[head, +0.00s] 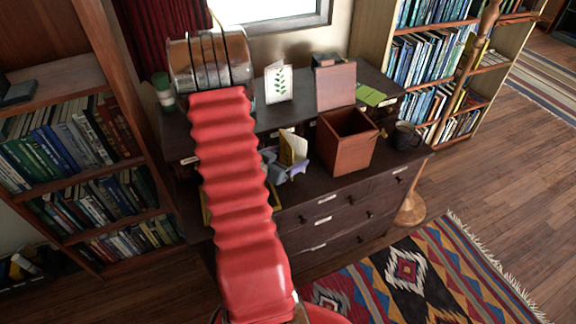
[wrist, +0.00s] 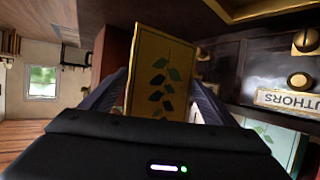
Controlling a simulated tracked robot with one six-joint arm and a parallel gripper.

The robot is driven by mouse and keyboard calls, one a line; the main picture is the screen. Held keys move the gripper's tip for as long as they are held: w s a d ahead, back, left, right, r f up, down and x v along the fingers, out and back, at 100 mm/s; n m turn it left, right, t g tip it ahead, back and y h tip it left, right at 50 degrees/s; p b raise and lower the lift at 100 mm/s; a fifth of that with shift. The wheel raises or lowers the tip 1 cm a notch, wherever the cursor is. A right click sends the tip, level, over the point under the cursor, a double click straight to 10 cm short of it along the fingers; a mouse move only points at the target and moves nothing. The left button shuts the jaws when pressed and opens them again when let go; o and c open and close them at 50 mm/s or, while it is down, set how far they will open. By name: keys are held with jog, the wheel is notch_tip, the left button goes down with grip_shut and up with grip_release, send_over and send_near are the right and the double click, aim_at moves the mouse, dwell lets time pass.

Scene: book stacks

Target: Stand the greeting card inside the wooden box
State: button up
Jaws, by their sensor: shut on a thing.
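The greeting card (wrist: 158,70) is gold-edged with a dark green leaf sprig. My gripper (wrist: 155,98) is shut on its lower part, one dark finger on each side. In the head view the card (head: 293,146) shows yellow and white, upright and slightly tilted, in my blue-grey gripper (head: 286,166). The open wooden box (head: 348,152) stands on the desk just right of the card, its lid panel (head: 335,86) raised behind it. The card is outside the box, beside it. The inside of the box is dark.
A white leaf-patterned card (head: 279,84) stands on the desk's upper ledge. Bookshelves flank the desk.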

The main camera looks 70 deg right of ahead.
aim_at(288, 165)
jog(key=shift+f, duration=2.05)
jog(key=o, duration=1)
jog(key=shift+f, duration=0.1)
jog(key=v, duration=1.2)
jog(key=shift+w, duration=0.15)
